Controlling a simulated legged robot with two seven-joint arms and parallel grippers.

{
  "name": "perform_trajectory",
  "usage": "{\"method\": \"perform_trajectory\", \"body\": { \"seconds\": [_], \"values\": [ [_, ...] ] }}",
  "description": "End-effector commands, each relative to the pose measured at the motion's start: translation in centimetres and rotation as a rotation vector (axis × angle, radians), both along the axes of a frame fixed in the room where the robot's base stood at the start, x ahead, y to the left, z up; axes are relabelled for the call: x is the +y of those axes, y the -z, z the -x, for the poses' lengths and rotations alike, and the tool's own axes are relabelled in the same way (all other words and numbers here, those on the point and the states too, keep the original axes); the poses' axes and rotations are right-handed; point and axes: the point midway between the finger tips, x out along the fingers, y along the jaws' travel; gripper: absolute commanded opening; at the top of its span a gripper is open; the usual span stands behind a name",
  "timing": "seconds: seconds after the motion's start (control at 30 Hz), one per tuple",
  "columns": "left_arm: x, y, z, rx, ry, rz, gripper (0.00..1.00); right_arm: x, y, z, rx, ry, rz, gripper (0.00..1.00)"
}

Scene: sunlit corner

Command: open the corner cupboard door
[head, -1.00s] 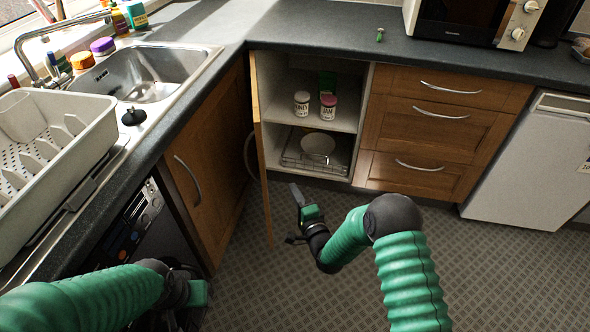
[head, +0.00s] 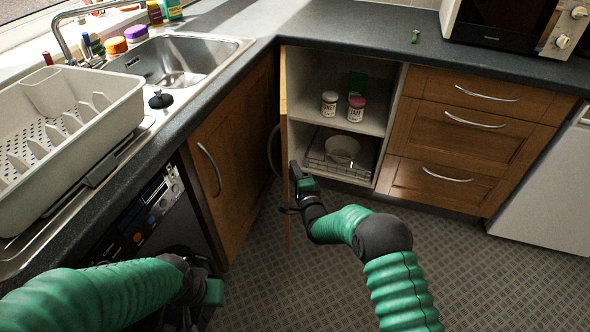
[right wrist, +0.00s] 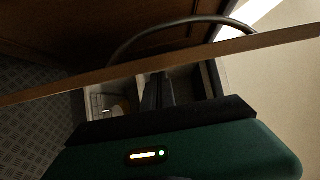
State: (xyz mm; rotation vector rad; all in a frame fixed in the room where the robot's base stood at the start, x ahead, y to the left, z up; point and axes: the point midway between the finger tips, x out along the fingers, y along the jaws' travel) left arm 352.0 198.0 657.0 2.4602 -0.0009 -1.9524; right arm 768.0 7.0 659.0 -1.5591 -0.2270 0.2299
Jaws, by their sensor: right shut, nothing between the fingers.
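The corner cupboard door (head: 284,100) stands open, seen almost edge-on in the head view, with its curved handle (head: 274,150) on the left, outer side. The cupboard interior (head: 313,85) is exposed to its right. My right gripper (head: 294,172) is shut and empty at the door's free edge, overlapping it in the picture; I cannot tell whether they touch. In the right wrist view the door edge (right wrist: 200,52) crosses as a thin strip beyond my fingers (right wrist: 158,92), with the handle (right wrist: 150,32) behind it. My left gripper (head: 208,292) is low at the left; its fingers are not clear.
Two jars (head: 356,109) stand on the cupboard shelf; a white bowl (head: 342,150) sits in a wire rack below. Drawers (head: 455,128) are to the right. A closed door (head: 225,165) and dark appliance (head: 140,225) are left. Floor (head: 480,285) is clear in front.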

Motion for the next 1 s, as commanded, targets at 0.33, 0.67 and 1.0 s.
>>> {"method": "perform_trajectory", "body": {
  "seconds": [0.33, 0.67, 1.0],
  "values": [
    [0.0, 1.0, 0.0, 0.000, 0.000, 0.000, 0.36, 3.5, 0.2, 0.3, -0.002, -0.003, -0.003, 0.00],
    [0.0, 2.0, 0.0, 0.000, 0.000, 0.000, 0.36, 7.2, 0.0, 0.4, -0.001, 0.000, 0.001, 0.00],
    [0.0, 2.1, 0.0, 0.000, 0.000, 0.000, 0.36, 7.1, 0.0, 0.3, -0.001, 0.000, 0.001, 0.00]
  ]
}}
